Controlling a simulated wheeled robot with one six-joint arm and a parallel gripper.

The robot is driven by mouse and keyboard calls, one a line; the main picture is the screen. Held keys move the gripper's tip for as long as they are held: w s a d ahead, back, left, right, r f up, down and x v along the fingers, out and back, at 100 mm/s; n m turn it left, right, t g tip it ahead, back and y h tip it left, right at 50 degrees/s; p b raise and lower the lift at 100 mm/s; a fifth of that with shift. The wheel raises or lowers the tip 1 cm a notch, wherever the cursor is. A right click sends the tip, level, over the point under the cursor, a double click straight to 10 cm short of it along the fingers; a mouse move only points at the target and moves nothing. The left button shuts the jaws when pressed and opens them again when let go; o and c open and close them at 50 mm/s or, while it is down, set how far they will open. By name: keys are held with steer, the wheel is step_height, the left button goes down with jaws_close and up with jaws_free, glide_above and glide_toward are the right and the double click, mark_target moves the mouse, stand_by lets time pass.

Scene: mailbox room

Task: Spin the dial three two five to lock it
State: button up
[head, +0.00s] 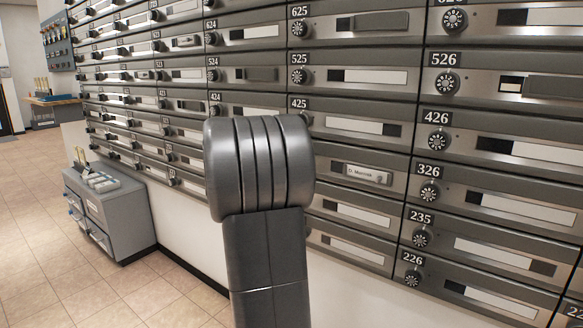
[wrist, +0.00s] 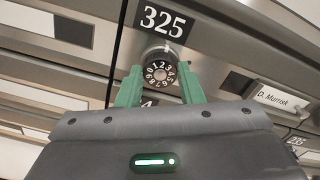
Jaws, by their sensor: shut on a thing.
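The dial (wrist: 160,73) of mailbox 325 is a round black knob with white digits around a light centre, just below the 325 number plate (wrist: 162,21) in the wrist view. My gripper (wrist: 160,82) has its two green fingers on either side of the dial's lower half, shut on it. In the head view my arm hides the dial, the 325 plate and the gripper. The mailbox door with the name card "D. Murrisk" (head: 361,172) shows to the right of my arm, and the card also shows in the wrist view (wrist: 277,100).
A wall of grey mailboxes with dials fills the head view, with the 326 dial (head: 429,191) and the 425 plate (head: 299,103) close by. A grey cabinet (head: 112,209) stands on the floor at left. The tiled floor (head: 35,215) at far left is clear.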

steer(key=shift+m, duration=0.4)
steer(key=o, duration=1)
steer(key=p+v, duration=0.3)
steer(key=v, duration=1)
steer(key=shift+s+a, duration=0.2)
steer(key=shift+s, duration=0.15)
steer(key=shift+w, duration=0.1)
steer(key=b+x, duration=0.3)
steer(key=x, duration=1)
steer(key=shift+w+d, duration=0.25)
steer(key=shift+w, duration=0.05)
